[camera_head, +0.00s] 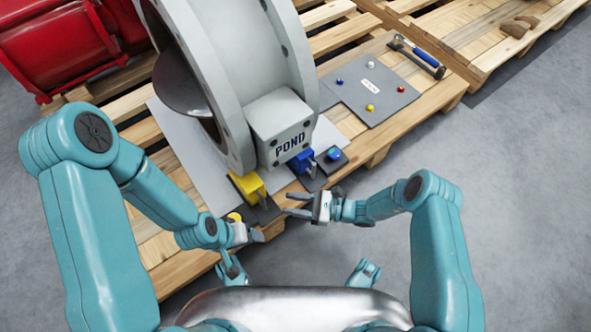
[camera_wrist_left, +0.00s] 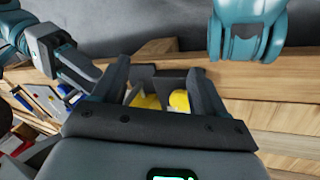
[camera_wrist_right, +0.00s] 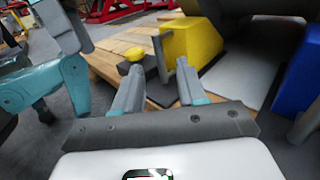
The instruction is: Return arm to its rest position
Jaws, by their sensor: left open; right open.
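The grey valve body (camera_head: 225,70) with a "POND" block (camera_head: 282,128) stands on the wooden pallet. A yellow actuator block (camera_head: 249,184) and a blue block (camera_head: 301,160) sit at its near side. A yellow button (camera_head: 235,217) shows by the left gripper, and a blue button (camera_head: 333,154) sits beside the blue block. My right gripper (camera_head: 297,205) is open and empty, just right of the yellow block. My left gripper (camera_head: 258,236) is at the pallet's near edge. In the left wrist view its fingers (camera_wrist_left: 160,88) are apart, with the yellow button (camera_wrist_left: 180,100) beyond them.
A grey panel (camera_head: 375,92) with small coloured buttons lies on the pallet at the right, beside a blue-handled hammer (camera_head: 418,54). A red machine (camera_head: 60,48) stands at the back left. Grey floor (camera_head: 530,200) is clear at the right.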

